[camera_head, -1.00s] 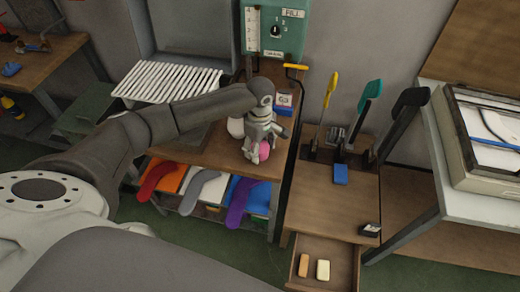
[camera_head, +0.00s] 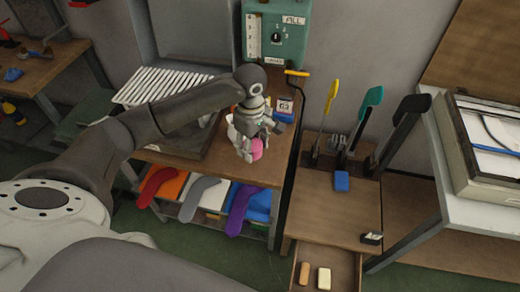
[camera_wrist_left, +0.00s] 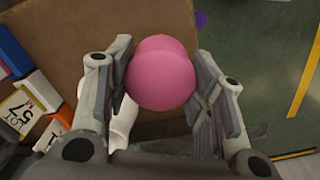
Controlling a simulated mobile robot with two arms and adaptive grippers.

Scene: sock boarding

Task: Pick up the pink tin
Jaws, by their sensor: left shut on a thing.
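The pink tin (camera_head: 257,148) is between the fingers of my left gripper (camera_head: 250,147), over the wooden bench in the head view. In the left wrist view the tin (camera_wrist_left: 162,75) looks smooth and rounded, with a finger on each side. My left gripper (camera_wrist_left: 160,90) is shut on it. The fingers hide part of the tin in the head view. I cannot tell how far the tin is above the bench top. My right gripper is not in view.
A white rounded object (camera_wrist_left: 123,120) is close beside the left finger. A small blue box (camera_head: 285,112) stands behind the gripper on the bench (camera_head: 205,165). A green control box (camera_head: 275,30) is at the back. Colored socks (camera_head: 240,208) hang below the front edge.

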